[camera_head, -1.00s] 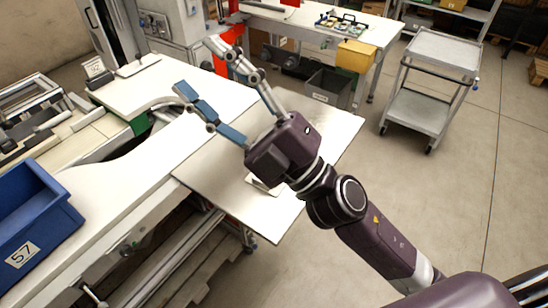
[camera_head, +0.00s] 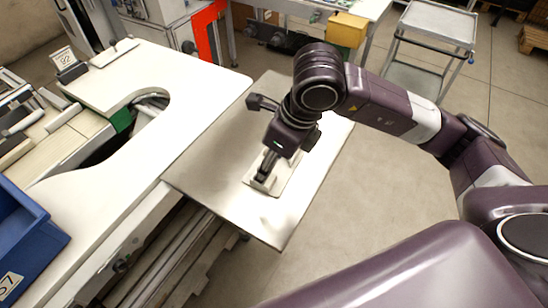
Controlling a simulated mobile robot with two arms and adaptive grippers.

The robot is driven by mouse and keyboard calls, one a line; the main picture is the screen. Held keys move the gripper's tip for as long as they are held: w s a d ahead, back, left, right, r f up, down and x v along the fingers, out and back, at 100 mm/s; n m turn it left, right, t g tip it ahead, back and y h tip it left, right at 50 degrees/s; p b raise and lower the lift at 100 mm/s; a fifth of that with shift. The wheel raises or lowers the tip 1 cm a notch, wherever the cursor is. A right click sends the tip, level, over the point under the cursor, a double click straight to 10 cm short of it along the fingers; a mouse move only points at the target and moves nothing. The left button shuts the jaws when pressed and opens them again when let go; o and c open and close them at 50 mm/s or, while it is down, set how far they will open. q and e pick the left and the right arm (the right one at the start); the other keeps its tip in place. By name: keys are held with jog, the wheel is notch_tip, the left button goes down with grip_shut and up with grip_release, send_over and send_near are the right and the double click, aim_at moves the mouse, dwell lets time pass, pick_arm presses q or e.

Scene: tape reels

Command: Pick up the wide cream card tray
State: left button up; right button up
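A flat cream tray (camera_head: 285,180) lies on the bare metal tabletop in the middle, partly hidden by my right gripper. My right arm comes in from the right, and my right gripper (camera_head: 264,172) points down at the tray, with its tip over the tray's left part. Whether its fingers touch or hold the tray is hidden by the gripper itself. Another flat pale piece (camera_head: 115,52) lies on the white worktop at the upper left, beside a tag reading 92 (camera_head: 67,60). My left gripper is not in view.
The metal tabletop (camera_head: 215,160) is clear around the tray. The white worktop (camera_head: 170,80) with a rounded cutout adjoins it on the left. A blue bin (camera_head: 25,235) stands at the lower left. A grey cart (camera_head: 435,25) and yellow box (camera_head: 347,30) are behind.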

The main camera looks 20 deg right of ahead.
jog(key=shift+s+p+x, duration=0.2)
jog(key=shift+p+x, duration=0.1)
jog(key=shift+x, duration=0.65)
jog(key=x, duration=0.1)
jog(key=p+x, duration=0.1)
jog(key=x, duration=0.1)
jog(key=p+x, duration=0.1)
jog(key=shift+w+d+f, duration=0.2)
jog(key=shift+w+f, duration=0.25)
jog(key=shift+f, duration=0.2)
jog(key=shift+a, duration=0.1)
jog(key=shift+c, duration=0.5)
jog(key=c, duration=1.3)
